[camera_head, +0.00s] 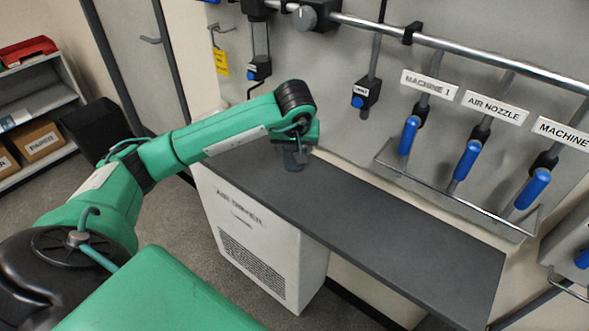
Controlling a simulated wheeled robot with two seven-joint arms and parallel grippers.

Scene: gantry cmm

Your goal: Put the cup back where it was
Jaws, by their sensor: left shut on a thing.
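My left arm reaches across from the left, and its gripper (296,150) points down over the left part of a dark grey shelf top (390,225). The gripper is shut on a small dark grey-blue thing (294,163), which I take to be the cup. It looks upright. Much of it is hidden by the gripper, and I cannot tell whether its base touches the shelf top. My right gripper is not in view.
The shelf top is bare to the right. A white air dryer cabinet (255,240) stands below. Behind are a wall panel with a pipe (460,68), blue-handled valves (467,160) and a wire guard rail (450,201). A shelf unit with boxes (38,140) stands far left.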

